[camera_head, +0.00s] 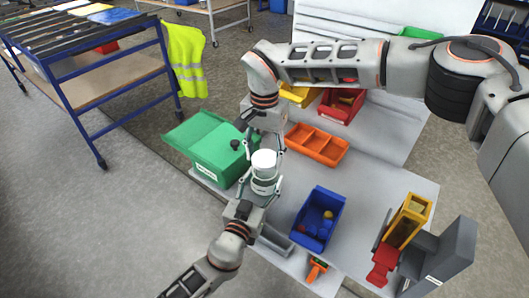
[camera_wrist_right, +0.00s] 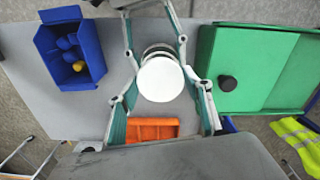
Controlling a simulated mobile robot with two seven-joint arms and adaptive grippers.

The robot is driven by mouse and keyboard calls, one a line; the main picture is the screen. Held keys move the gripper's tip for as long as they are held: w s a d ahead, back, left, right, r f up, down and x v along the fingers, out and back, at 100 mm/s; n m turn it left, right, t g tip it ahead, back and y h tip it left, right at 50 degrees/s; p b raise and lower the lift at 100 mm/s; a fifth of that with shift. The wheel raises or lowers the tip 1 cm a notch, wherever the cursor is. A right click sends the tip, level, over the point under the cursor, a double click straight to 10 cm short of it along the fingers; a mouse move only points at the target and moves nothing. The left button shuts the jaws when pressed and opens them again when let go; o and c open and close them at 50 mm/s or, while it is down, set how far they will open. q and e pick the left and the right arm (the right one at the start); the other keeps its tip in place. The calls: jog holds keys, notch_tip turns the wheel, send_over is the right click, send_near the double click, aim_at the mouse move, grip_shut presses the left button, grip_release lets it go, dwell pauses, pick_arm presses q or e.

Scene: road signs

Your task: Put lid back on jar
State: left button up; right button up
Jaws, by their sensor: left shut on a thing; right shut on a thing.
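The white round lid (camera_head: 263,158) is above the pale jar (camera_head: 264,184), lined up with it. I cannot tell whether the lid touches the rim. My right gripper (camera_head: 263,150) comes from above and is shut on the lid. My left gripper (camera_head: 265,188) comes from the front and is shut on the jar, holding it roughly upright. In the right wrist view the lid (camera_wrist_right: 161,79) hides most of the jar (camera_wrist_right: 158,51), with fingers on both sides.
A green box (camera_head: 208,148) with a black knob stands just left of the jar. An orange divided tray (camera_head: 318,146) is behind right, and a blue bin (camera_head: 319,219) with small parts is at the right.

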jog(key=shift+f, duration=0.1)
jog(key=shift+f, duration=0.75)
jog(key=shift+f, duration=0.55)
dwell(0.4)
